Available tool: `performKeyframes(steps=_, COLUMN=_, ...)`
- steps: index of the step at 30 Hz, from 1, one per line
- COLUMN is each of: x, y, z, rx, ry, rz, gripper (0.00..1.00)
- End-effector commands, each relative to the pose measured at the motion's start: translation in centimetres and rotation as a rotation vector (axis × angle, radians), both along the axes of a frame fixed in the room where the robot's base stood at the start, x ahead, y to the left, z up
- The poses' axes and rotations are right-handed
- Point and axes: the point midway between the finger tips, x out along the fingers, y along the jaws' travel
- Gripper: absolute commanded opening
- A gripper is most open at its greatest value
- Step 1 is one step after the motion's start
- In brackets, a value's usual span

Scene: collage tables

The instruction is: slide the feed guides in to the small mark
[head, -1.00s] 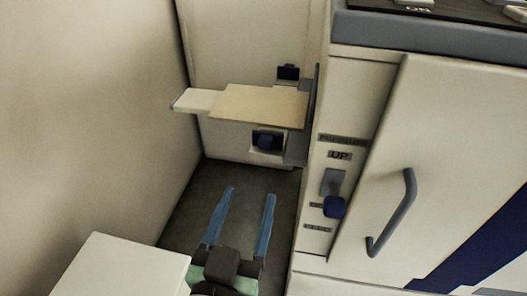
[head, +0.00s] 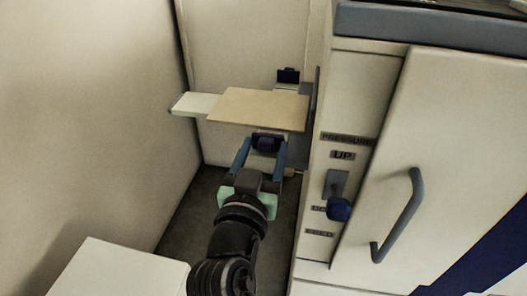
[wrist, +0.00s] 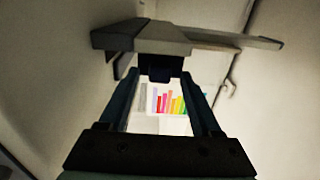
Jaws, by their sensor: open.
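A tan stack or board (head: 258,108) lies on the pale feed shelf (head: 188,104). A dark blue guide (head: 288,75) stands at its far edge. Another dark blue block (head: 266,143), apparently the near guide, shows below its near edge. My gripper (head: 262,150) is open, its blue fingers reaching up on either side of the near block; I cannot tell whether they touch it. In the wrist view a dark block (wrist: 160,73) sits between the fingertips of my gripper (wrist: 160,79), below the shelf's underside (wrist: 165,45). I cannot make out the small mark.
A machine panel at the right carries labels, a blue-knobbed lever (head: 338,207) and a grey door handle (head: 398,215). A wall stands close at the left. A white block (head: 120,270) is at the lower left. Coloured bars (wrist: 172,102) show beyond the fingers.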

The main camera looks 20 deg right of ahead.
Motion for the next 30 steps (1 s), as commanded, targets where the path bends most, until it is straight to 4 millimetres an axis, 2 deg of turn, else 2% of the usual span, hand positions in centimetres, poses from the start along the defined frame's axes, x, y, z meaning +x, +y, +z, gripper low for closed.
performKeyframes(steps=4, x=-0.02, y=-0.01, z=0.00, rx=0.000, ry=0.000, rz=0.000, gripper=0.65)
performKeyframes(steps=15, x=-0.04, y=0.01, z=-0.01, rx=0.000, ry=0.000, rz=-0.001, gripper=0.00)
performKeyframes(steps=30, x=-0.06, y=0.03, z=-0.02, rx=0.000, ry=0.000, rz=0.000, gripper=0.00)
